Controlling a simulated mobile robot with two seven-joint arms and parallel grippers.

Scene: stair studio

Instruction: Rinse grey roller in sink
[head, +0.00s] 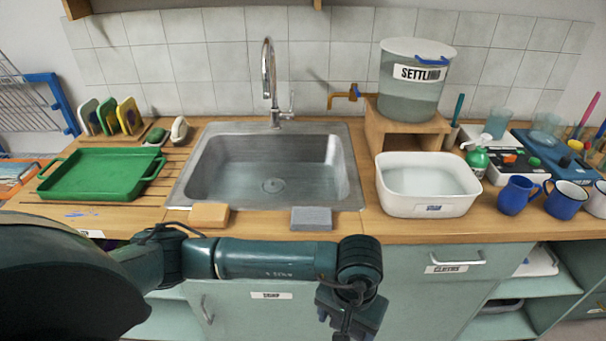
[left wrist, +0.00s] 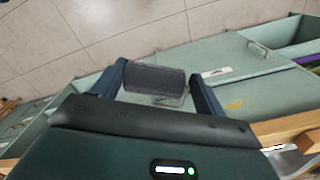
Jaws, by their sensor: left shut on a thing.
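The grey roller (left wrist: 155,79) sits between the fingers of my left gripper (left wrist: 160,88) in the left wrist view. The fingers are shut on it, and a thin wire frame shows beside it. In the head view my left gripper (head: 348,325) is at the bottom edge, in front of the cabinets and below the counter's front edge; the roller cannot be made out there. The steel sink (head: 225,170) is set in the counter behind the arm. Its tap (head: 268,75) stands at the back of the basin, and no water stream shows. My right gripper is not in view.
An orange-tan block (head: 209,215) and a grey block (head: 311,219) lie at the sink's front edge. A green tray (head: 95,175) is left. A white tub (head: 428,205) and a raised settling bucket (head: 410,95) stand right. Blue mugs (head: 518,196) are farther right.

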